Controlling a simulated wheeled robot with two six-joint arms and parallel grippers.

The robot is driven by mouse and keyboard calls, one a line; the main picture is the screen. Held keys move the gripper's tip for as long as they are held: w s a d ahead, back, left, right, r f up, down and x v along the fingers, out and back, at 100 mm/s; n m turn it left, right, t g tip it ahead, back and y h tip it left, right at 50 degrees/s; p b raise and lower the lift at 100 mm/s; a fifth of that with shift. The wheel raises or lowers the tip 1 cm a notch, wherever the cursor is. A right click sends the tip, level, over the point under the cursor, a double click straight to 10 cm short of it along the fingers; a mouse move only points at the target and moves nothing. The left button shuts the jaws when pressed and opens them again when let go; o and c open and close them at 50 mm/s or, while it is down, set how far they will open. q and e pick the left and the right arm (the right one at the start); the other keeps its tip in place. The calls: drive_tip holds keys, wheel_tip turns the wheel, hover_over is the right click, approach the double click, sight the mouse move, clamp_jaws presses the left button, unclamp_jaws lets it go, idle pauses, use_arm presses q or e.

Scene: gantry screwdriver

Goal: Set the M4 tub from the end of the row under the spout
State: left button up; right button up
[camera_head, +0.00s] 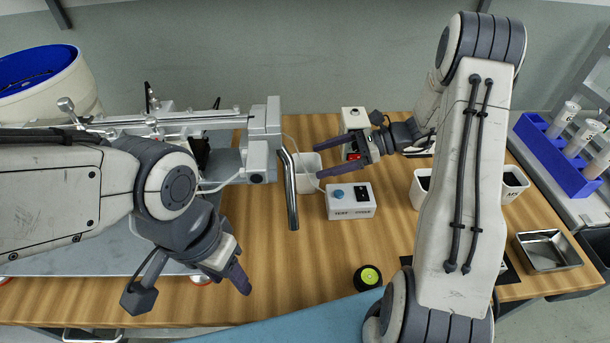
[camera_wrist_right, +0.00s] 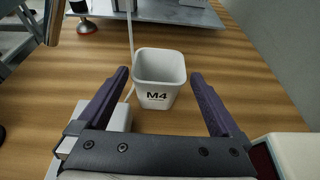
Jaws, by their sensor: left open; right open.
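The white M4 tub (camera_wrist_right: 160,82) stands upright on the wooden table in the right wrist view, its label facing my right gripper (camera_wrist_right: 160,73). It lies just beyond and between the fingertips, with visible gaps on both sides. In the head view the tub (camera_head: 308,180) is beside the bent metal spout (camera_head: 291,190); I cannot tell whether it is directly under the mouth. My right gripper (camera_head: 318,160) is open and empty, its fingers pointing towards the tub. My left gripper (camera_head: 239,279) is open and empty, over the table's front left.
A white box with a blue button (camera_head: 350,200) sits close to the tub. A white device with a red part (camera_head: 354,133) is behind it. Other tubs, one marked M5 (camera_head: 514,187), stand at right, partly behind my arm. A metal tray (camera_head: 547,250) and blue rack (camera_head: 555,158) are further right.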

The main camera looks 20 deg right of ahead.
sight(306, 164)
drive_tip(key=x, duration=0.5)
drive_tip(key=shift+a, duration=0.15)
drive_tip(key=shift+r, duration=0.15)
drive_tip(key=c, duration=1.2)
